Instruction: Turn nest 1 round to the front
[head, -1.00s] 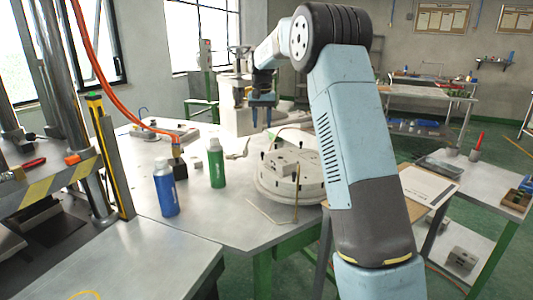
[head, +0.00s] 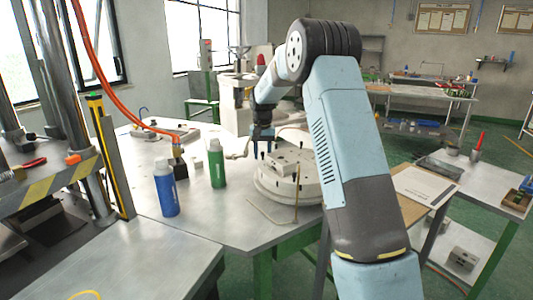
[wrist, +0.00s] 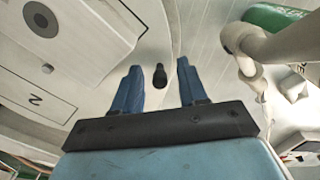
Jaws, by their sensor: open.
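The round grey turntable (head: 278,193) stands on the metal table in the head view, with pale blocks (head: 290,160) and short black pegs on it. My gripper (head: 262,140) is over its far left edge, fingers pointing down. In the wrist view, my blue fingers (wrist: 158,68) are open, with one upright black peg (wrist: 160,77) showing in the gap between them. I cannot tell how far down the fingers reach around it. A pale block (wrist: 75,40) with a round dark hole and a mark like an N or a sideways 2 lies to the left. Which nest is 1 is not readable.
A green bottle (head: 216,165) and a blue bottle (head: 166,188) stand left of the turntable. A pale bent pipe (wrist: 290,42) is close on the right in the wrist view. A thin brass-coloured rod (head: 296,192) stands at the turntable's front. The table's front left is clear.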

